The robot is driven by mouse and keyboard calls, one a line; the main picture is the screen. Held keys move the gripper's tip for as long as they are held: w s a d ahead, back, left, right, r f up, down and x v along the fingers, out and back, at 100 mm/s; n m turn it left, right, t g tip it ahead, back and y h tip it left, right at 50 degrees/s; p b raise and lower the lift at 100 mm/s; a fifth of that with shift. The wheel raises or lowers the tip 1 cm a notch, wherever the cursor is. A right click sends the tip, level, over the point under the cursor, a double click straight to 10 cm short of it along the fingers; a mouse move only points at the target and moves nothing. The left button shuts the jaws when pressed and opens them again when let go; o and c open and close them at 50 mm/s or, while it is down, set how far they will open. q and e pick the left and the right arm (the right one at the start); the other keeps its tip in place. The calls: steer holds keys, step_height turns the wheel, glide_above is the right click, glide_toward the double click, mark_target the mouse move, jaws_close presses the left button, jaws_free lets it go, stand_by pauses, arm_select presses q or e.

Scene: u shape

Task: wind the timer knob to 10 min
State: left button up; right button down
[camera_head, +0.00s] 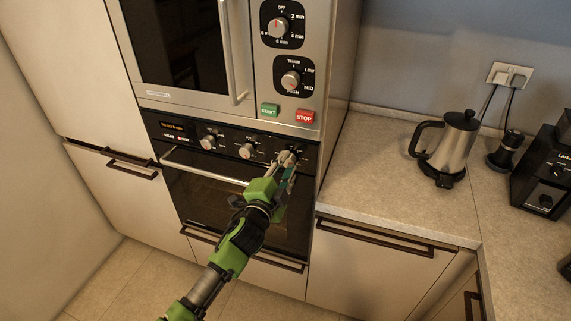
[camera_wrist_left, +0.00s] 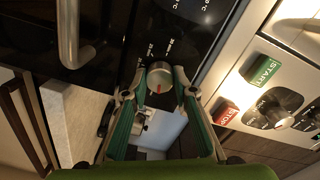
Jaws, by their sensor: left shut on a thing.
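My left gripper (camera_head: 287,160) reaches the right end of the black oven control panel (camera_head: 228,143). In the left wrist view its two fingertips (camera_wrist_left: 159,88) are shut on the sides of a round silver knob (camera_wrist_left: 159,75) with a red pointer mark. Small white print stands beside this knob on the black panel, too small to read surely. In the head view the gripper covers the knob. Two other oven knobs, a middle one (camera_head: 246,151) and a left one (camera_head: 208,141), stand free to its left. My right gripper is not in view.
Above the oven is a microwave with its own minute dial (camera_head: 278,27), a power dial (camera_head: 290,80), a green START button (camera_head: 269,109) and a red STOP button (camera_head: 305,116). The oven handle (camera_head: 205,166) runs below the panel. A kettle (camera_head: 450,145) stands on the counter (camera_head: 375,180).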

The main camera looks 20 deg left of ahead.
arm_select(q)
steer(key=shift+r+m, duration=0.1)
steer(key=shift+m, duration=1.6)
steer(key=o, duration=1.1)
steer(key=shift+s, duration=0.55)
steer(key=s, duration=1.1)
steer(key=shift+a+r, duration=0.1)
steer(key=shift+a, duration=0.1)
steer(key=shift+w, duration=0.1)
